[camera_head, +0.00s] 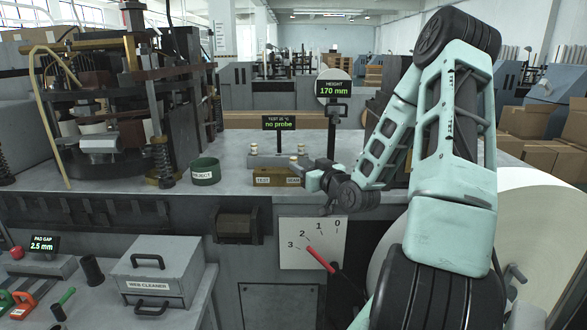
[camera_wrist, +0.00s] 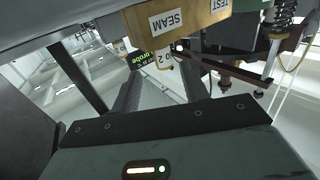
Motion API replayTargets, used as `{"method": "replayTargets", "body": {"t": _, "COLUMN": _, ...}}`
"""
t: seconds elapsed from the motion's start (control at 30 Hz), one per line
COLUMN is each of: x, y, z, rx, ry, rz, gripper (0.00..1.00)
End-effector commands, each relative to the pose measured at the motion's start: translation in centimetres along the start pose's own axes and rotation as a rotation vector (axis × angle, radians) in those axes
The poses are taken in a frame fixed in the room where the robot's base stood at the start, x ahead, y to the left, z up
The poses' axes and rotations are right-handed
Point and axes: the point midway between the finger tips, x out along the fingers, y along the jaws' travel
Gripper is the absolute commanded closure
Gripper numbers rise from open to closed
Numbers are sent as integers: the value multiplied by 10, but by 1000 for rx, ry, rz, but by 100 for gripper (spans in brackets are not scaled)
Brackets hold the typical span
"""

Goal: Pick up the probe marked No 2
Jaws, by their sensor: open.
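A wooden block (camera_head: 276,178) labelled TEST and SEAM stands on the grey bench top, with small light-topped pegs around it. In the wrist view the block (camera_wrist: 185,30) fills the upper middle, seen turned over. I cannot make out the body of the No 2 probe. My gripper (camera_head: 314,180) is open, just right of the block, and holds nothing visible. I cannot tell whether it touches the block.
A green REJECT cup (camera_head: 205,171) stands left of the block. A 0–3 dial (camera_head: 312,242) with a red pointer is below. Bench between cup and block is clear.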

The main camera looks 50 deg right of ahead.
Motion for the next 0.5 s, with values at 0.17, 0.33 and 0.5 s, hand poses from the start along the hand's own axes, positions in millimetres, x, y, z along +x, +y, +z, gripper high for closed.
{"method": "replayTargets", "body": {"t": 0.17, "x": 14, "y": -2, "z": 1, "rx": 1, "ry": 1, "rz": -2, "gripper": 55}}
{"method": "replayTargets", "body": {"t": 0.33, "x": 40, "y": -6, "z": 3, "rx": 1, "ry": 1, "rz": -1, "gripper": 55}}
{"method": "replayTargets", "body": {"t": 0.5, "x": 54, "y": -5, "z": 2, "rx": -1, "ry": 1, "rz": -1, "gripper": 55}}
